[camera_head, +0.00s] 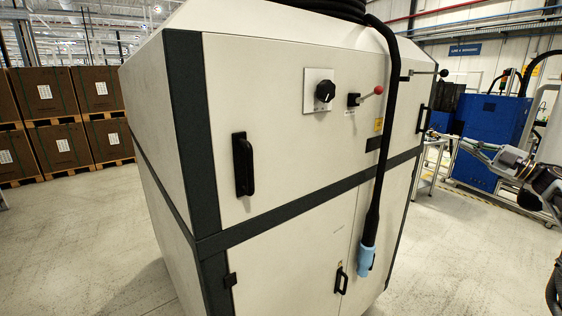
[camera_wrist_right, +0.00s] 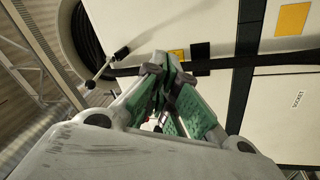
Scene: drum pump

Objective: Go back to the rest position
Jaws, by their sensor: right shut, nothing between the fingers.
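My right gripper (camera_head: 470,146) reaches in from the right edge in the head view, to the right of the white cabinet (camera_head: 285,125) and apart from its front. In the right wrist view the same gripper (camera_wrist_right: 166,66) has its green-padded fingers closed together at the tips, with nothing held. The black hose (camera_head: 383,130) hangs down the cabinet front and ends in a light blue plug (camera_head: 366,260). It also crosses the right wrist view (camera_wrist_right: 260,63) behind the fingers. My left gripper is not in view.
The cabinet carries a black knob (camera_head: 325,91), a red-tipped lever (camera_head: 371,93) and a black handle (camera_head: 243,164). Brown boxes (camera_head: 62,125) on pallets stand at the left. A blue machine (camera_head: 490,140) stands behind my right arm.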

